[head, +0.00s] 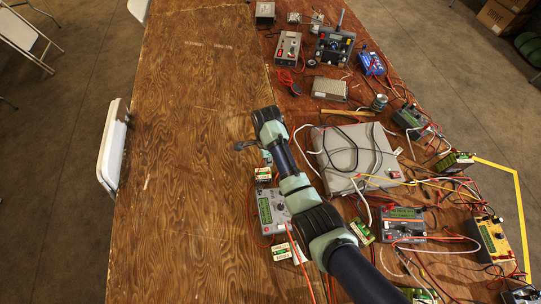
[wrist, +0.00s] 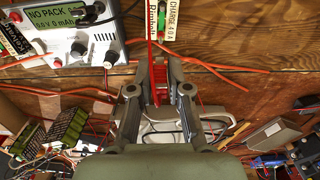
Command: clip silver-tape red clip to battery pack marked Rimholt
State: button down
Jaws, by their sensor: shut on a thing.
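In the wrist view, my gripper (wrist: 159,75) is shut on a red clip (wrist: 160,96) with a red lead rising from it. The end of the battery pack (wrist: 152,16) shows at the top edge, just beyond my fingertips, with a white label reading Rimholt, cut off by the frame. A second label there reads CHARGE 4.0 A. In the head view, my gripper (head: 262,152) is over the wooden table, close to a small pack (head: 263,174). The clip is too small to see there.
A grey charger (head: 272,210) stands beside the pack; its screen reads NO PACK in the wrist view (wrist: 60,20). Another pack (head: 281,252) lies below it. A grey case (head: 350,150) and many wires crowd the right. The left table (head: 185,150) is mostly clear.

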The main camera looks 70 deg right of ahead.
jog(key=shift+f+b, duration=2.55)
jog(key=shift+b, duration=0.2)
jog(key=shift+f+b, duration=0.45)
jog(key=shift+f, duration=0.5)
jog(key=shift+r+p, duration=0.1)
jog(key=shift+p, duration=0.3)
jog(key=shift+f+p, duration=0.25)
jog(key=shift+p, duration=0.1)
jog(key=c, duration=1)
grip_release()
jog(key=shift+c, duration=0.2)
